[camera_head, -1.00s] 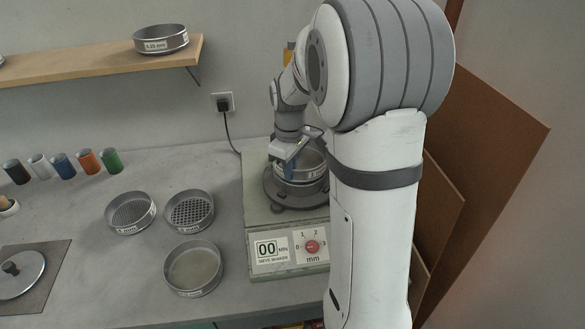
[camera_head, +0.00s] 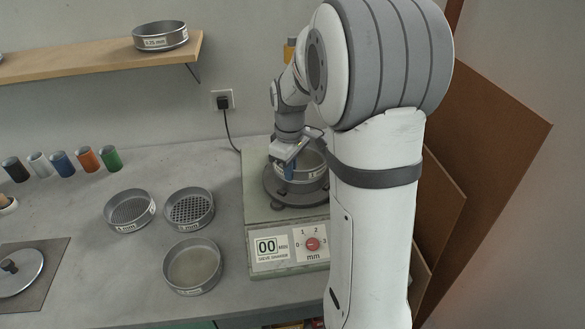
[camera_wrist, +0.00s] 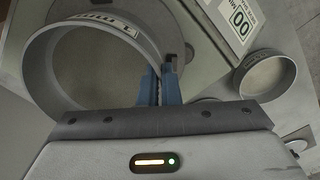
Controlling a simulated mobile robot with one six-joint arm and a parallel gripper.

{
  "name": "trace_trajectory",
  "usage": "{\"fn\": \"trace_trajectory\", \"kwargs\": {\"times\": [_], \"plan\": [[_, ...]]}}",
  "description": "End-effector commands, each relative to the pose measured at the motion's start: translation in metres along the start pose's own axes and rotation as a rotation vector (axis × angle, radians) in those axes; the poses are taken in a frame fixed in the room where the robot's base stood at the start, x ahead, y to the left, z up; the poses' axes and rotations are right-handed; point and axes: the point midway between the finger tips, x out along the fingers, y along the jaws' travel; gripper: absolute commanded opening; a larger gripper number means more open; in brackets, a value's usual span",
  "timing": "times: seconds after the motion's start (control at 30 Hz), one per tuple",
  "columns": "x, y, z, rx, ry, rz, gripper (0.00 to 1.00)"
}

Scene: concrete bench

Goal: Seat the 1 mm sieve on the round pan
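The 1 mm sieve (camera_wrist: 95,38) is a shallow metal ring with a white label, upside down in the wrist view. It also shows in the head view (camera_head: 314,166), over the round dark platform of the shaker, partly behind my arm. My gripper (camera_wrist: 160,82) has its blue fingers on either side of the sieve's near wall and looks shut on it; it also shows in the head view (camera_head: 288,170). The round pan cannot be told apart beneath the sieve. Whether the sieve touches what lies below is unclear.
The sieve shaker (camera_head: 288,246) reads 00 and has a red knob. Left of it on the bench stand a fine-bottomed round vessel (camera_head: 192,285), a coarse sieve (camera_head: 190,209) and another sieve (camera_head: 129,211). A lid (camera_head: 20,275) lies far left. Several coloured cups stand behind.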

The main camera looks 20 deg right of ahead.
Motion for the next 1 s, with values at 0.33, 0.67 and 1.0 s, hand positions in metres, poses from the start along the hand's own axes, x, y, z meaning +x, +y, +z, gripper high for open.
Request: {"fn": "trace_trajectory", "kwargs": {"times": [0.33, 0.67, 1.0], "plan": [[0.000, 0.000, 0.000, 0.000, 0.001, 0.001, 0.13], [0.000, 0.000, 0.000, -0.001, 0.000, 0.000, 0.29], [-0.030, 0.000, -0.001, -0.001, 0.004, 0.004, 0.29]]}}
